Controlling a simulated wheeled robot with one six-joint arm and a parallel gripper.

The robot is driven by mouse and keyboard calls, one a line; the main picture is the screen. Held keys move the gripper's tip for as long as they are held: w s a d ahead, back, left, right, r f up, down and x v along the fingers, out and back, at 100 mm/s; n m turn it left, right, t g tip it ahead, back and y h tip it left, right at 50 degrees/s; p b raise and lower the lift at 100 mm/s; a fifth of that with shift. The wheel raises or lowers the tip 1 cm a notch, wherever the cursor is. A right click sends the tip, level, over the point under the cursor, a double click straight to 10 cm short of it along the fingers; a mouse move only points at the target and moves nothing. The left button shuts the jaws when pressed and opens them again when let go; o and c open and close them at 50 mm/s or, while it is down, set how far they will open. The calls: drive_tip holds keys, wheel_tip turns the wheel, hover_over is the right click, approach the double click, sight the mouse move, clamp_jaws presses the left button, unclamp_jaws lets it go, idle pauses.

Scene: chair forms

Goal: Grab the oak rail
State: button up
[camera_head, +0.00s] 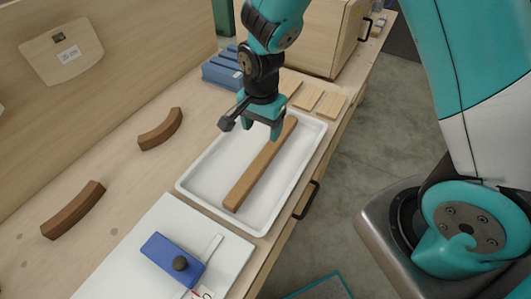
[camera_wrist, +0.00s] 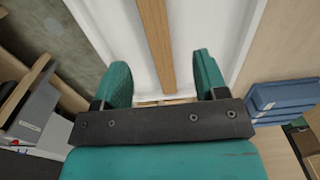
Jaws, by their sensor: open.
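The oak rail (camera_head: 258,168) is a long straight brown bar lying lengthwise in a white tray (camera_head: 201,190). My gripper (camera_head: 262,128) is above the far part of the tray, over the rail's far end, with its jaws open and empty. In the wrist view the rail (camera_wrist: 157,40) runs up the picture between the two teal fingers of my gripper (camera_wrist: 164,75), with a gap on each side. The fingers seem to be above the rail and apart from it.
Two curved brown pieces (camera_head: 160,129) (camera_head: 73,210) lie on the bench to the left. A white board with a blue block (camera_head: 167,260) is in front. Blue blocks (camera_head: 222,70) and pale wooden slats (camera_head: 307,97) are behind the tray. A wooden cabinet (camera_head: 304,40) stands at the back.

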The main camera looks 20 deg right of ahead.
hover_over(265, 154)
drive_tip(key=f, duration=0.5)
drive_tip(key=shift+w+a+p, duration=0.2)
drive_tip(key=shift+p, duration=0.2)
drive_tip(key=f, duration=0.1)
drive_tip(key=f+p, duration=0.1)
drive_tip(key=f, duration=0.1)
drive_tip(key=f+p, duration=0.1)
drive_tip(key=shift+s+d+f, duration=0.15)
drive_tip(key=shift+d, duration=0.1)
drive_tip(key=shift+f, duration=0.65)
drive_tip(key=shift+c, duration=0.5)
drive_tip(key=c, duration=1)
